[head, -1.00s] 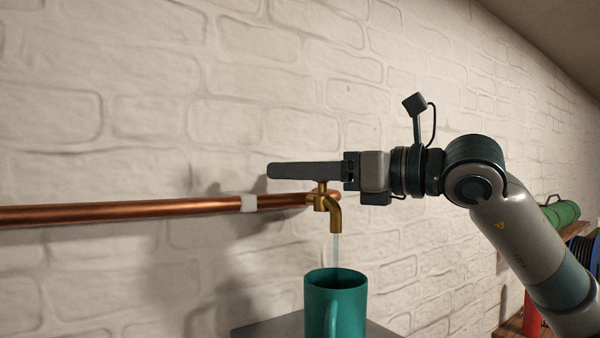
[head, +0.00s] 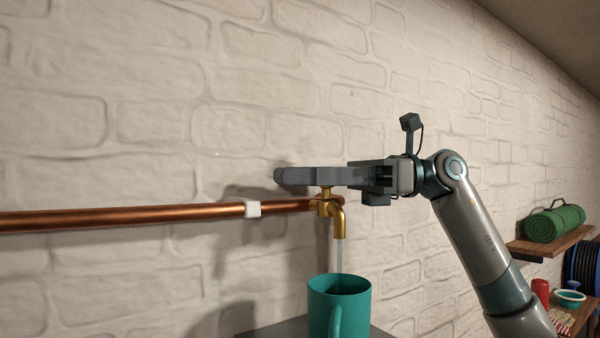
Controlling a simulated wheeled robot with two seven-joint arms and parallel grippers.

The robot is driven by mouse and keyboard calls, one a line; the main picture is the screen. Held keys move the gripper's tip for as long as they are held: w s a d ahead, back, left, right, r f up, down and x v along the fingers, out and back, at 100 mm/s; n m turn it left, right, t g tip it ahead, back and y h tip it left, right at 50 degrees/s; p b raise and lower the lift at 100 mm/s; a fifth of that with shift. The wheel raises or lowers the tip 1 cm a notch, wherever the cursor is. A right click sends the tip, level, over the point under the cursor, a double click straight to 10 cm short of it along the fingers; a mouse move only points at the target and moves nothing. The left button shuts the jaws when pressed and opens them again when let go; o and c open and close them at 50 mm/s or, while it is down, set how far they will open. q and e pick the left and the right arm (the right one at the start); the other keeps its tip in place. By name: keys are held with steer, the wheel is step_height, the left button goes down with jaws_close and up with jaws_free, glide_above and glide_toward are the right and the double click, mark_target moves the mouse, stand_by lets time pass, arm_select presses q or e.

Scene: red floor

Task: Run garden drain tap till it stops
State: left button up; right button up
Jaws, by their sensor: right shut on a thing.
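The brass tap (head: 334,213) sits at the end of the copper pipe on the wall. A thin stream of water (head: 339,257) runs from its spout down into a teal mug (head: 340,302) below. My right gripper (head: 292,177) is over the top of the tap, its fingers pointing left and shut around the tap's handle, which the fingers hide. My left gripper is not in view.
The mug stands on a grey surface (head: 275,329). At right are wooden shelves with a green roll (head: 553,224), a red can (head: 540,290) and a bowl (head: 570,298).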

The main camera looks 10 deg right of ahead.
steer(key=shift+s+r+n+g, duration=0.15)
steer(key=shift+n+g, duration=0.35)
steer(key=shift+g, duration=0.3)
steer(key=o, duration=1)
steer(key=shift+o, duration=0.2)
steer(key=shift+d, duration=0.1)
steer(key=w+d+b, duration=0.1)
steer(key=d+b, duration=0.4)
steer(key=d, duration=1.2)
steer(key=shift+w+d, duration=0.15)
steer(key=shift+w, duration=0.1)
